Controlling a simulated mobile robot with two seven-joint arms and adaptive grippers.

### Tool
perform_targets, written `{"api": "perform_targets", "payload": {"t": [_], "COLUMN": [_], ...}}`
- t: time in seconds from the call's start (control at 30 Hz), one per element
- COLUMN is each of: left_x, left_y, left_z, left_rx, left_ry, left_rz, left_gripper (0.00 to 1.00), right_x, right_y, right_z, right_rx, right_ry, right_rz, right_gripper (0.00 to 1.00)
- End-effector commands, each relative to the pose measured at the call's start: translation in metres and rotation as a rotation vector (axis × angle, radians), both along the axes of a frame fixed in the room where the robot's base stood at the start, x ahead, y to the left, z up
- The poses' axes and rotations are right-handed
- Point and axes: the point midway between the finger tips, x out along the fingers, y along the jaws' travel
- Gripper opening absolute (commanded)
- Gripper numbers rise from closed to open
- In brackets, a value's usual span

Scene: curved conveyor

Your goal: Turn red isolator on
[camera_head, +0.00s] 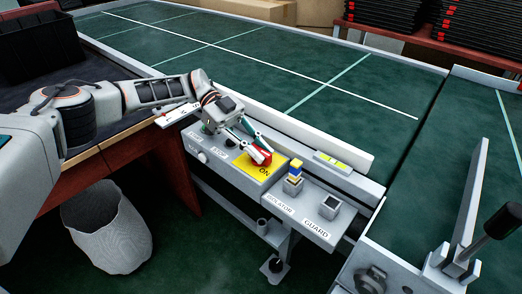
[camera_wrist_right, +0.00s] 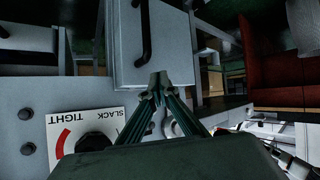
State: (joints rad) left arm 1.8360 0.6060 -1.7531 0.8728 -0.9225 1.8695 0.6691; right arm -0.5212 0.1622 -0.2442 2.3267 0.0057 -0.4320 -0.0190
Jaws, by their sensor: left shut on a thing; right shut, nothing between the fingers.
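The red isolator handle (camera_head: 263,158) sits on a yellow plate (camera_head: 248,166) on the grey control panel; the word ON shows on the plate beside it. My left gripper (camera_head: 257,152) reaches down from the upper left and is shut on the red handle, its fingers partly covering it. The handle's exact angle is hard to tell. My right gripper (camera_wrist_right: 158,82) shows only in the right wrist view, shut and empty, in front of a grey box with a black handle.
A yellow and blue block (camera_head: 295,169) stands on the ISOLATOR post beside a GUARD socket (camera_head: 330,206). The green conveyor (camera_head: 250,50) runs behind the panel. A white bin (camera_head: 105,228) stands below. In the right wrist view, a SLACK/TIGHT dial (camera_wrist_right: 92,140) lies lower left.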

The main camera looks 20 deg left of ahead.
Motion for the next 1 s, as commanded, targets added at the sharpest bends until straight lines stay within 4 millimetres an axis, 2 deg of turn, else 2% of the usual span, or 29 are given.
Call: {"api": "perform_targets", "payload": {"t": [0.33, 0.37, 0.4, 0.43, 0.77, 1.0], "left_x": [-0.001, -0.001, -0.001, -0.001, 0.000, 0.009], "left_y": [-0.002, -0.002, -0.002, -0.001, 0.000, 0.021], "left_z": [0.000, 0.000, 0.000, 0.000, 0.001, 0.010], "left_rx": [0.000, 0.000, 0.000, 0.000, 0.000, 0.001], "left_ry": [0.000, 0.000, 0.000, -0.001, -0.001, -0.002], "left_rz": [-0.007, -0.007, -0.007, -0.006, -0.004, 0.001], "left_gripper": [0.00, 0.20, 0.31, 0.32, 0.32, 0.32], "right_x": [0.000, 0.000, 0.000, 0.000, 0.001, 0.001], "right_y": [0.001, 0.001, 0.001, 0.001, 0.000, 0.000], "right_z": [0.001, 0.001, 0.001, 0.001, 0.001, 0.001], "right_rx": [0.003, 0.003, 0.003, 0.003, 0.001, 0.002], "right_ry": [-0.002, -0.002, -0.002, -0.002, -0.002, -0.002], "right_rz": [0.000, 0.000, 0.000, 0.000, -0.003, -0.002], "right_gripper": [0.00, 0.00, 0.00, 0.00, 0.00, 0.00]}}
